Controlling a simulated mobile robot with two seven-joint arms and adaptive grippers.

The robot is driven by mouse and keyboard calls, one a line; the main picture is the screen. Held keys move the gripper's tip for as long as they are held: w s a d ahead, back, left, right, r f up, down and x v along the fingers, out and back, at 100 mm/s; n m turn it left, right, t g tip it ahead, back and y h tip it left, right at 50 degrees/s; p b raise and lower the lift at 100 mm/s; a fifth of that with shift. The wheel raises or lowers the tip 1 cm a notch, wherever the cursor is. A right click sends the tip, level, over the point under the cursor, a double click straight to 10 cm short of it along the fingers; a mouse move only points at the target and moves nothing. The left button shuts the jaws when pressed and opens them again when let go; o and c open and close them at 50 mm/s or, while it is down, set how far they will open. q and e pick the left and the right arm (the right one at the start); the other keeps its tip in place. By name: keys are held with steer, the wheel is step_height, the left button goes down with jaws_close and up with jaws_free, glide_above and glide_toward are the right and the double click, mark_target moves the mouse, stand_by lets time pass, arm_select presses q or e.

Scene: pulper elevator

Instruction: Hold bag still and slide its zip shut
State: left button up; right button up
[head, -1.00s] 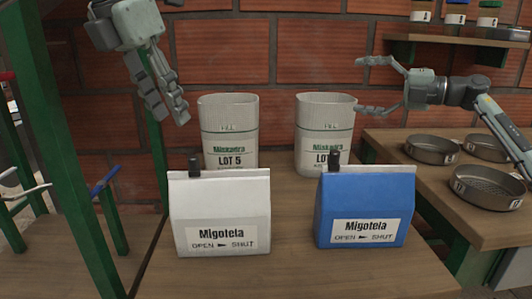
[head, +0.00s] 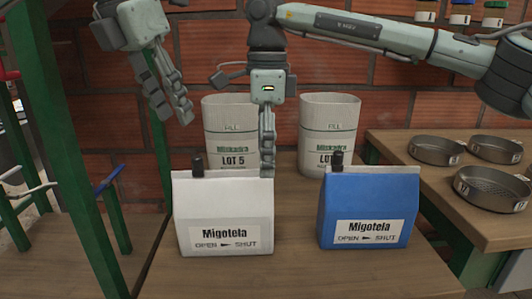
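A white bag (head: 223,205) labelled Migotela stands on the table with a black zip slider (head: 197,165) at the left, OPEN end of its top edge. A blue bag (head: 368,205) with the same label stands to its right, its black slider (head: 338,161) also at the left end. My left gripper (head: 174,119) hangs open and empty, above and left of the white bag. My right gripper (head: 266,172) points down at the right end of the white bag's top edge. Its fingers overlap in this view, so their gap and any contact are hidden.
Two tall Miskadra sacks (head: 230,125) (head: 329,130) stand behind the bags. Several round sieves (head: 490,187) lie on the right-hand bench. A green post (head: 65,140) and pegs stand at left. The table front is clear.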

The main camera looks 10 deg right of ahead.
mark_target(266, 190)
steer(key=shift+d+f, duration=0.15)
steer(key=shift+f, duration=3.75)
